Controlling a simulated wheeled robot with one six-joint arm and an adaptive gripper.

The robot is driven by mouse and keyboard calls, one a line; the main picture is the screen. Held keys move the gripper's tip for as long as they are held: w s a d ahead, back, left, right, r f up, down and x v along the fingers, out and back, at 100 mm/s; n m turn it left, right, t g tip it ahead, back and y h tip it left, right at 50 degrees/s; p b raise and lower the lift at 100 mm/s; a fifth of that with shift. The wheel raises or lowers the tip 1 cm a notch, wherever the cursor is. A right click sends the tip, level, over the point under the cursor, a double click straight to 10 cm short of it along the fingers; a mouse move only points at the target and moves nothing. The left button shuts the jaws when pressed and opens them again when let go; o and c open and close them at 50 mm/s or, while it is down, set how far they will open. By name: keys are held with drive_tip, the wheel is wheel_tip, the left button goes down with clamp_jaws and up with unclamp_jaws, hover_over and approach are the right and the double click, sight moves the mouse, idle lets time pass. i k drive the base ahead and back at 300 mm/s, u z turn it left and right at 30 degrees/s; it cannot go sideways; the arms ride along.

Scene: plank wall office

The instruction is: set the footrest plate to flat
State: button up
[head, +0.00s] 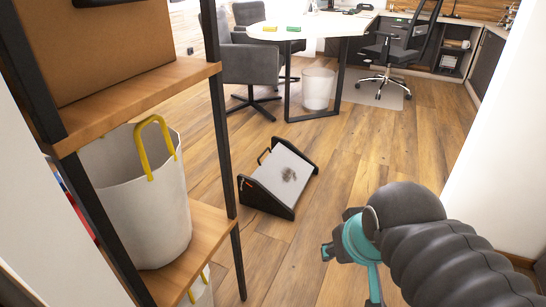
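The footrest (268,200) stands on the wood floor near the middle of the head view, with black side panels. Its grey footrest plate (276,168) has a dark smudge-like patch and appears tilted between the panels. A small black handle-like loop (263,155) shows at its upper left edge, and a small orange mark (245,184) shows on the near left side. My gripper (350,278), teal and dark, is at the lower right, apart from the footrest. Its two finger parts look spread with nothing between them; the lower one runs toward the picture's bottom edge.
A shelf (218,235) with a white basket (150,205) and a cardboard box (95,45) stands close on the left. A white desk (335,22), a bin (318,88), a grey chair (250,65) and an office chair (395,50) are behind. Floor around the footrest is clear.

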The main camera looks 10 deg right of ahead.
sight(285, 174)
drive_tip(key=z, duration=0.25)
drive_tip(key=i, duration=2.35)
drive_tip(key=u, duration=0.4)
